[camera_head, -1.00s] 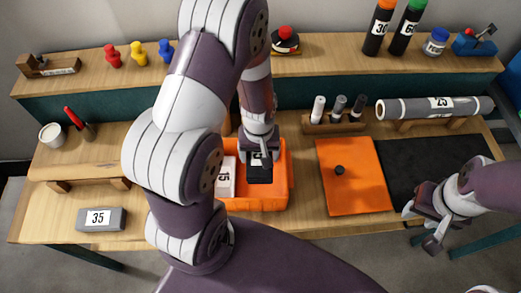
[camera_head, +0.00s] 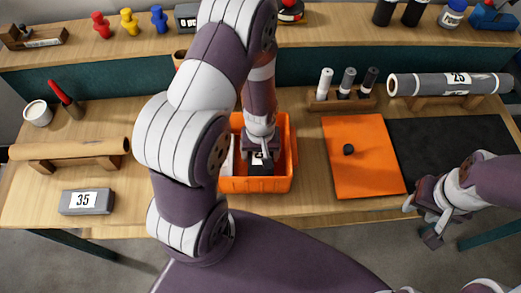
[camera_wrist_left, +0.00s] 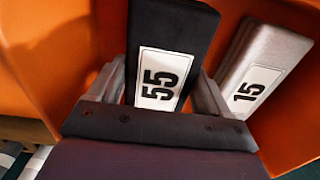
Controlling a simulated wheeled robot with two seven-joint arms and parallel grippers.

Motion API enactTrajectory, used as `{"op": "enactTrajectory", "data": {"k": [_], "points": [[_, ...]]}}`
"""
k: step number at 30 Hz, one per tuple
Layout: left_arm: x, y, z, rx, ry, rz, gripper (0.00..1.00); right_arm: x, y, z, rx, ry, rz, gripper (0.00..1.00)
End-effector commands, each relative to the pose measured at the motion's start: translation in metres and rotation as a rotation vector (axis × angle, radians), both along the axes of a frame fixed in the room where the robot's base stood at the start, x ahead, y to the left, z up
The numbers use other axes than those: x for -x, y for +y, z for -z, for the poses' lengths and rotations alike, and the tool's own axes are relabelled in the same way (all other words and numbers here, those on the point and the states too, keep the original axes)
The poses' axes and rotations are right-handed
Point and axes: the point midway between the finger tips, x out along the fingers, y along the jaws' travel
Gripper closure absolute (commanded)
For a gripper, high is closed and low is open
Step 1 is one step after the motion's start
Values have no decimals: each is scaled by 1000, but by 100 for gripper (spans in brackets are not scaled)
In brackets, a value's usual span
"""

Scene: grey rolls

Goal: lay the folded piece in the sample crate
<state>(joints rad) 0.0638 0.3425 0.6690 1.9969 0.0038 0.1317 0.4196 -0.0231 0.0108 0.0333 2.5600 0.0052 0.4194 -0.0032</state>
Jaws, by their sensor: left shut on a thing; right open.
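The folded piece (camera_wrist_left: 172,25) is a black, flat, block-like thing with a white label 55. My left gripper (camera_head: 261,147) is shut on it, with one finger on each side in the left wrist view (camera_wrist_left: 160,90). In the head view the black piece (camera_head: 262,168) is inside the orange sample crate (camera_head: 255,186), in its right part. Whether it touches the crate floor cannot be told. A light grey piece labelled 15 (camera_wrist_left: 262,65) lies beside it in the crate. My right gripper (camera_head: 433,218) is open and empty at the right, near the table's front edge.
An orange mat (camera_head: 365,175) with a small black knob (camera_head: 348,149) lies right of the crate. A dark mat (camera_head: 450,145) is beyond it. A grey block 35 (camera_head: 86,202) and a brown roll (camera_head: 70,149) are at the left. A grey roll 25 (camera_head: 445,84) rests behind.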

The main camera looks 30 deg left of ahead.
Motion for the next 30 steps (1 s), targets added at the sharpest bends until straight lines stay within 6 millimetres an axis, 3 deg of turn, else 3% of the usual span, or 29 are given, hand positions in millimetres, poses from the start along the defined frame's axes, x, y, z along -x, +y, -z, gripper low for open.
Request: {"op": "enactTrajectory", "data": {"k": [3, 13, 14, 15, 30], "points": [[0, 0, 8, 0, -1, 0, 57, 0, 0, 6, 0, 0, 0, 57], [0, 0, 9, 0, -1, 0, 57, 0, 0, 6, 0, 0, 0, 57], [0, 0, 9, 0, -1, 0, 15, 0, 0, 6, 0, 0, 0, 57], [0, 0, 9, 0, -1, 0, 2, 0, 0, 6, 0, 0, 0, 57], [0, 0, 9, 0, 0, 0, 0, 0, 0, 6, 0, 0, 0, 57]]}}
